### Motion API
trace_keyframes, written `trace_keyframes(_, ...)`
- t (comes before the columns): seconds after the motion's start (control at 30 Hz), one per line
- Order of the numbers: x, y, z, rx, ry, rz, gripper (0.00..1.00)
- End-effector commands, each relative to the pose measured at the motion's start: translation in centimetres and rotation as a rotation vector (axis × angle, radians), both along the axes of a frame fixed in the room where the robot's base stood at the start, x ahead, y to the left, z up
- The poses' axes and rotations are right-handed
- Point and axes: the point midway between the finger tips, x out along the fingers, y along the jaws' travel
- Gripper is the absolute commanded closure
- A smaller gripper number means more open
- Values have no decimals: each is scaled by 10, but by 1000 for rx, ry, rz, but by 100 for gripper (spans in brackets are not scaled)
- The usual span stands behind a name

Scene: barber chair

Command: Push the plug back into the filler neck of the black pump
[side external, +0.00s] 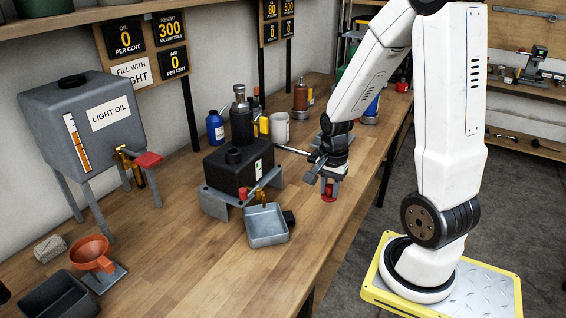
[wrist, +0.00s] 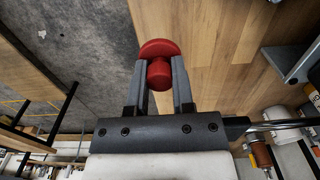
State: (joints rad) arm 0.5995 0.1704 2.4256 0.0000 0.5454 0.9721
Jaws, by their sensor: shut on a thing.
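The black pump (side external: 227,174) is a box on a grey metal stand on the bench in the side external view. Its filler neck (side external: 234,155) is a short black ring on top and looks open. A tall dark cylinder (side external: 241,122) rises behind it. My gripper (side external: 329,188) is to the right of the pump, apart from it, over the bench's right edge, pointing down. It is shut on the red plug (side external: 328,194). In the wrist view the plug (wrist: 158,48) sits between the fingertips of my gripper (wrist: 160,78), its wide rounded head facing outward.
A metal tray (side external: 267,222) stands in front of the pump, below a small red-handled tap (side external: 243,193). A lever (side external: 291,150) sticks out from the pump toward my gripper. A blue bottle (side external: 215,127) and white mug (side external: 280,127) stand behind.

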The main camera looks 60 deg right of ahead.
Motion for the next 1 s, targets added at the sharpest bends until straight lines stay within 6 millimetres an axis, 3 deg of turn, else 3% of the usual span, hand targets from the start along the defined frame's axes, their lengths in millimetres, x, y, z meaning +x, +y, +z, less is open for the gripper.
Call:
trace_keyframes(0.17,3,-1,1,0,0,6,100)
trace_keyframes(0.37,20,-3,9,-1,-1,38,100)
trace_keyframes(0.67,77,-3,39,-2,-3,147,100)
trace_keyframes(1.0,145,12,85,-2,-2,289,100)
